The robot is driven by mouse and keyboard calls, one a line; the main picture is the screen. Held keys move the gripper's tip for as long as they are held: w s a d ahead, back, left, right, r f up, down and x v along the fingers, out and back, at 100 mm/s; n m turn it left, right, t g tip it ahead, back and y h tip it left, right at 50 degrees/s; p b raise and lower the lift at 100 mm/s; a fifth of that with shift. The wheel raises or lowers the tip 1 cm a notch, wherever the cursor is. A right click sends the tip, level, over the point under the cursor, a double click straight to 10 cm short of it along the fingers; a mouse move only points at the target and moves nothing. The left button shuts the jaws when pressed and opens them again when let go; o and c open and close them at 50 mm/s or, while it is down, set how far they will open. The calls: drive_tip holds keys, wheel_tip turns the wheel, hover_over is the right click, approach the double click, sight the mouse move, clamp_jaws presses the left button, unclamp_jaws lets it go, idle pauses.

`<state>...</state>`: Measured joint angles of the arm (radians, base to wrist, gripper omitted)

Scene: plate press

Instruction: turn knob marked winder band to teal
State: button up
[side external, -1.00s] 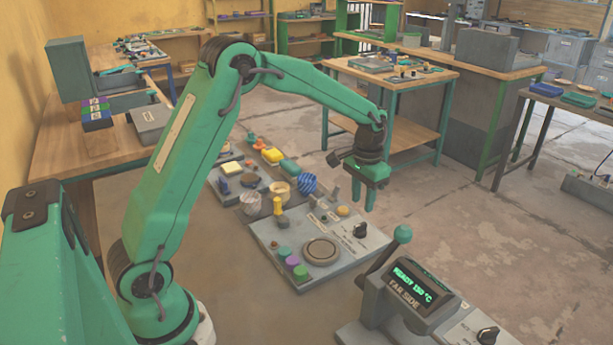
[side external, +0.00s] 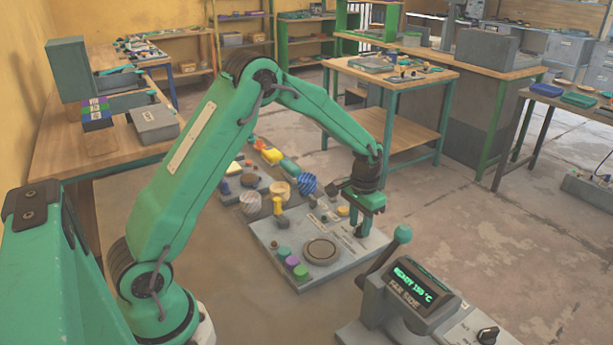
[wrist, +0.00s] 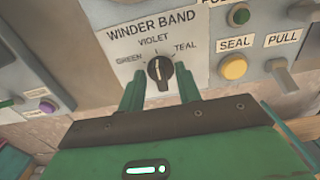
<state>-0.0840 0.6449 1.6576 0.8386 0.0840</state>
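The black winder band knob (wrist: 160,70) sits on a pale plate under the label WINDER BAND, with GREEN, VIOLET and TEAL marked around it. Its light pointer line is about upright, toward VIOLET; TEAL (wrist: 186,48) is to its right. My gripper (wrist: 160,88) is open, with one green finger on each side of the knob and a gap visible on both sides. In the side view, my gripper (side external: 362,218) points down over the right part of the grey control panel (side external: 345,262), and the fingers partly hide the knob.
In the wrist view, a yellow SEAL button (wrist: 233,67) and a PULL lever (wrist: 283,75) are to the right, and a purple button (wrist: 47,107) is to the left. In the side view, a lever with a green ball (side external: 402,234) stands close to my gripper's right.

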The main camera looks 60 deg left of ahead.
clamp_jaws()
drive_tip(key=shift+m, duration=0.4)
drive_tip(key=m, duration=1)
drive_tip(key=shift+w+a, duration=0.1)
drive_tip(key=shift+a, duration=0.05)
idle(0.5)
unclamp_jaws()
